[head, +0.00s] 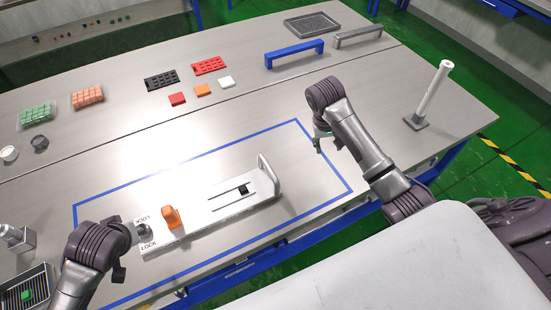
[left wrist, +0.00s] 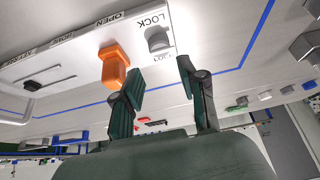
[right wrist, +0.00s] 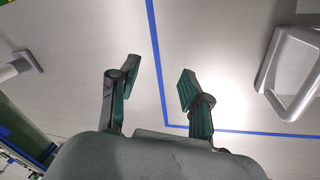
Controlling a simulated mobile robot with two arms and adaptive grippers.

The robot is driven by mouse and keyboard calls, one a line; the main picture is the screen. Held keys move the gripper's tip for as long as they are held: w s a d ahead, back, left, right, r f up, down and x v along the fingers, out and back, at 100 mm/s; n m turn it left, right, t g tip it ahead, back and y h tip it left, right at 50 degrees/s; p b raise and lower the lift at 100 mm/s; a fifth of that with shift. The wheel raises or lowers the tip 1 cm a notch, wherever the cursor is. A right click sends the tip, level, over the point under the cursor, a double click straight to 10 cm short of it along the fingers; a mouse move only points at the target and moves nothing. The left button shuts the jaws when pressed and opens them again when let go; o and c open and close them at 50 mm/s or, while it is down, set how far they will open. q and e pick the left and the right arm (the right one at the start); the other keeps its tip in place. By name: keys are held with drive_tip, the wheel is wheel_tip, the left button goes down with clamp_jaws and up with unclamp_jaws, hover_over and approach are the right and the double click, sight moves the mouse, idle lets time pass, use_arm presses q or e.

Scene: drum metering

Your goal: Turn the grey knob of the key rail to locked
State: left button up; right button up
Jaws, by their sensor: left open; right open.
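The key rail (head: 215,208) is a pale metal plate lying inside the blue outline, with an upright end handle at its right. Its grey knob (head: 142,229) is at the left end, by the LOCK lettering, and also shows in the left wrist view (left wrist: 157,40). I cannot tell the knob's setting. An orange block (head: 171,216) stands on the rail beside the knob. My left gripper (left wrist: 160,72) is open and empty, with the knob seen between and beyond its fingertips. My right gripper (head: 325,141) is open and empty above the table, right of the rail.
Red, orange and white blocks (head: 202,90), black and red trays (head: 160,80) and a blue handle (head: 294,53) lie at the back. A white post (head: 433,90) stands at right. A striped box (head: 27,290) is at lower left.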

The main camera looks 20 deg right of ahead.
drive_tip(key=a+r+n+y, duration=0.2)
drive_tip(key=a, duration=0.8)
drive_tip(key=n, duration=0.3)
approach(276, 187)
drive_tip(key=shift+w+d+r+y, duration=0.3)
drive_tip(key=shift+w+d, duration=0.3)
drive_tip(key=shift+w, duration=0.3)
drive_tip(key=shift+a+f, duration=0.1)
drive_tip(key=shift+f, duration=0.15)
wheel_tip(276, 187, down, 13)
drive_tip(key=shift+f, duration=0.1)
clamp_jaws()
